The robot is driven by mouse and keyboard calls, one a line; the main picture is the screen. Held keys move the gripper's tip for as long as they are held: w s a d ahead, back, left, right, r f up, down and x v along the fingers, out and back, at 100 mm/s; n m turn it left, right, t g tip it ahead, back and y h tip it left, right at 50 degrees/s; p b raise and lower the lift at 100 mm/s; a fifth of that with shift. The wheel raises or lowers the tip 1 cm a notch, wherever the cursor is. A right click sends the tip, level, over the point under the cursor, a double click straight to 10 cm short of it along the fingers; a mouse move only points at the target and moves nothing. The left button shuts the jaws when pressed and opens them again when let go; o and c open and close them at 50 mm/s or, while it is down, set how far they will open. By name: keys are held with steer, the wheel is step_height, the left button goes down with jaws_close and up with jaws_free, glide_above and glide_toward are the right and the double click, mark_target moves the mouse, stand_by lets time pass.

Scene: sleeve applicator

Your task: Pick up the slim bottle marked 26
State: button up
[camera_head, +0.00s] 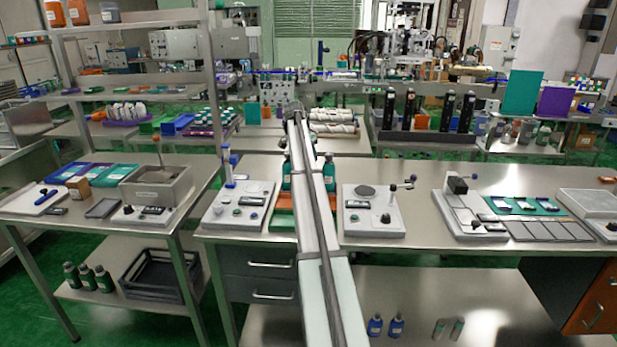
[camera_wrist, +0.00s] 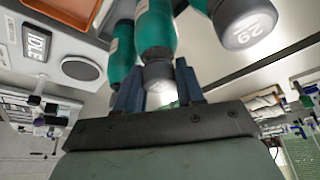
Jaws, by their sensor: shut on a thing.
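In the wrist view, my gripper (camera_wrist: 158,88) has its blue fingers on either side of the grey cap of a slim teal bottle (camera_wrist: 155,30). It is shut on this bottle; any number on its cap is not readable. Another teal bottle (camera_wrist: 121,50) stands close on the left. A bottle with a grey cap marked 29 (camera_wrist: 245,24) is at the upper right. I cannot read 26 on any of them. In the head view, teal bottles show on both sides of my arm, left (camera_head: 287,172) and right (camera_head: 329,172); my gripper is hidden there.
An orange tray (camera_head: 285,201) lies by the bottles on the steel bench. Grey devices stand left (camera_head: 238,206) and right (camera_head: 374,212) of it. A display reading IDLE (camera_wrist: 37,42) is near the gripper. Several more bottles stand on the lower shelves.

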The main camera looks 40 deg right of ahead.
jaws_close()
